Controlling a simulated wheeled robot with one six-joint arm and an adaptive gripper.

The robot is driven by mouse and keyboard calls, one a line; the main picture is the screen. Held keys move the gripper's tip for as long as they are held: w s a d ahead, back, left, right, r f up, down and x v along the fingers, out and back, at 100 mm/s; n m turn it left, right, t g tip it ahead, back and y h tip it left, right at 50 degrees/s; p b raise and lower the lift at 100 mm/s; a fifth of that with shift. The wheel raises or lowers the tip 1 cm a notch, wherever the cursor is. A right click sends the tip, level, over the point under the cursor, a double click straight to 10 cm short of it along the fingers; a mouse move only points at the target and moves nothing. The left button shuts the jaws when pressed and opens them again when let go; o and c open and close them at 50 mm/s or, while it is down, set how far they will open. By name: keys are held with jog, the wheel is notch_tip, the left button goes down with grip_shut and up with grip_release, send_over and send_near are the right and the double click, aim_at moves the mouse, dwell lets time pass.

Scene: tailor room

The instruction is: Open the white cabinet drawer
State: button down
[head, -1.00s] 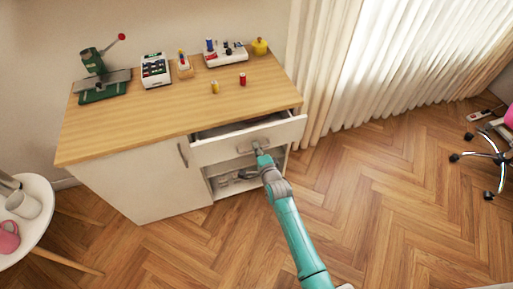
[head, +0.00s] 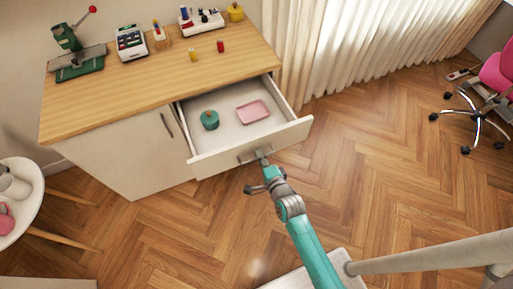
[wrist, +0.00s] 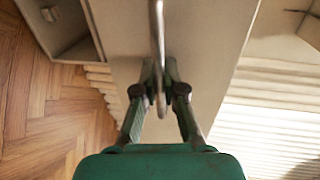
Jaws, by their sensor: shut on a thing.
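The white cabinet (head: 118,160) has a wooden top. Its white drawer (head: 255,146) is pulled well out, and its inside shows. A teal round container (head: 209,120) and a pink tray (head: 253,112) lie in the drawer. My gripper (head: 262,155) is at the drawer's front, shut on the metal drawer handle (head: 248,156). In the wrist view, the handle (wrist: 157,50) runs between the two fingers of my gripper (wrist: 158,82), in front of the drawer's pale front panel (wrist: 205,50).
A green device (head: 76,58), a calculator-like machine (head: 131,43) and several spools stand on the cabinet top. A round white table (head: 30,190) with mugs is at the left. A pink chair (head: 495,75) stands at the far right. The floor right of the drawer is clear.

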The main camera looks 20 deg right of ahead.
jog(key=shift+s, duration=0.35)
jog(key=c, duration=1.5)
grip_release()
jog(key=shift+c, duration=0.2)
jog(key=v, duration=1.2)
